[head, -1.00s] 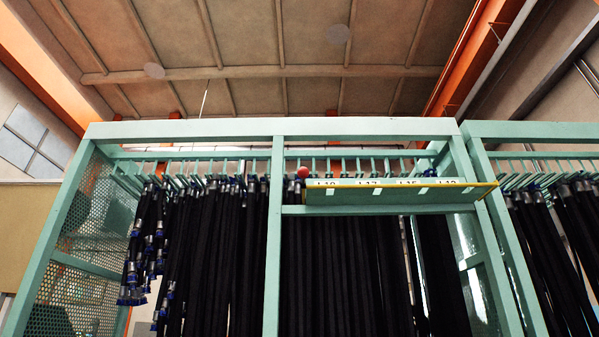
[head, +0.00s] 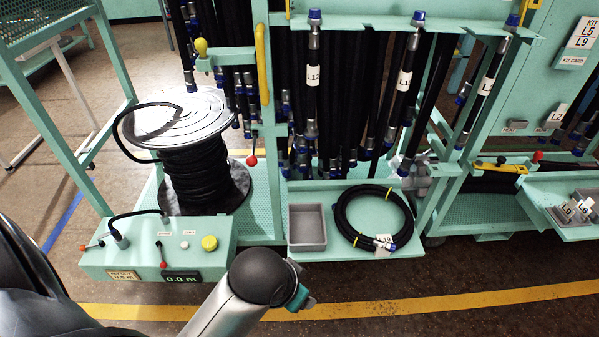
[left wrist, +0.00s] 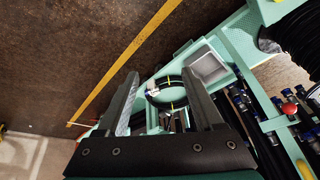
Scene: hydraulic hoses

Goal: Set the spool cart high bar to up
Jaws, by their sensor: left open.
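The spool cart stands at the left in the head view, with a spool of black hose (head: 195,170) and a green control box (head: 150,245). The box carries a red-knobbed lever (head: 163,263), an orange-tipped lever (head: 88,246) and a yellow button (head: 209,243). A yellow knob (head: 201,46) sits above the spool, and a yellow upright bar (head: 263,65) is on the post beside it. I cannot tell which part is the high bar. My left gripper (left wrist: 160,73) is open in the left wrist view, nothing visibly held between its fingers. My right gripper is not in view.
A grey bin (head: 307,226) and a black hose coil (head: 374,217) rest on a low green shelf. Black hoses (head: 345,90) hang in the rack behind. A red knob (head: 252,160) projects near the post.

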